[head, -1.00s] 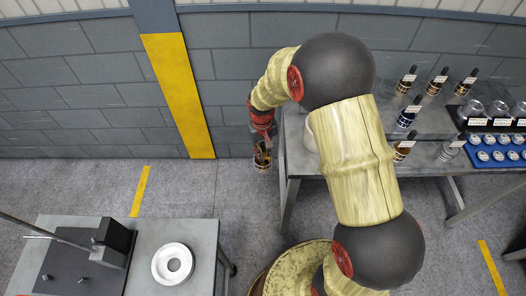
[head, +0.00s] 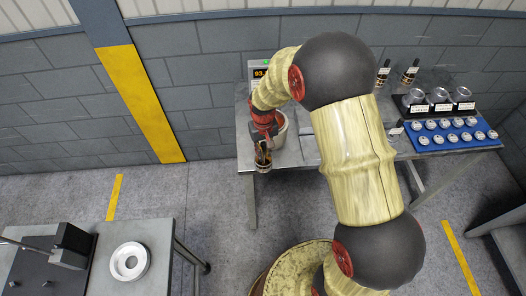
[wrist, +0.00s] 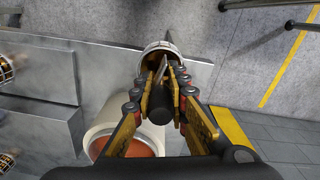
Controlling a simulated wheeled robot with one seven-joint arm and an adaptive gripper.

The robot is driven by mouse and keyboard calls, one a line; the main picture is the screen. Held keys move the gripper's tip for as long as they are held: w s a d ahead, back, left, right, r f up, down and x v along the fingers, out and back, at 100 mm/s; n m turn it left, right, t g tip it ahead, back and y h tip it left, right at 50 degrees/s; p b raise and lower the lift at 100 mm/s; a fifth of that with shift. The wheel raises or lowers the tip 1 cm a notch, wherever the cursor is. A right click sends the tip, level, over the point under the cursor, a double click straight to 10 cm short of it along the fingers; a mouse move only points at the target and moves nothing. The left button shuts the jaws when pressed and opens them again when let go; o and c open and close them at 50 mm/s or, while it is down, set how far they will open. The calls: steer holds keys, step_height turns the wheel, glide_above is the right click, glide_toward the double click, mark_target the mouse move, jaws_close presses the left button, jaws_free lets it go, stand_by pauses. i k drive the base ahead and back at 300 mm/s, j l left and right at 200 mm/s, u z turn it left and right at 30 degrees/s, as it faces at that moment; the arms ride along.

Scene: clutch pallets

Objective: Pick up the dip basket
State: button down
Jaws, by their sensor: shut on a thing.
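My gripper (wrist: 158,88) is shut on the dark handle (wrist: 158,105) of what looks like the dip basket. Its pale, round, cup-like end (wrist: 156,52) points away from the wrist. In the head view my gripper (head: 263,140) hangs at the left part of the grey metal table (head: 246,157), and the held basket (head: 263,160) shows below it, small and dark with a gold tint. In the wrist view the basket is held off the surface, over the table's edge. The fingers hide part of the handle.
A white pot (head: 281,133) with orange-brown contents stands beside my gripper; it also shows in the wrist view (wrist: 98,140). A display (head: 258,73) stands behind. Dark labelled bottles (head: 410,73), jars and a blue tray (head: 428,142) lie to the right. A second table (head: 165,235) holds a white ring (head: 129,262).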

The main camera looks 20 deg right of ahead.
mark_target(395, 131)
steer(key=k+l+z, duration=0.1)
steer(key=l, duration=0.25)
steer(key=k+l+z, duration=0.1)
steer(key=l, duration=0.25)
steer(key=k+l, duration=0.2)
steer(key=l, duration=0.15)
steer(key=k+l+z, duration=0.15)
steer(key=l, duration=0.25)
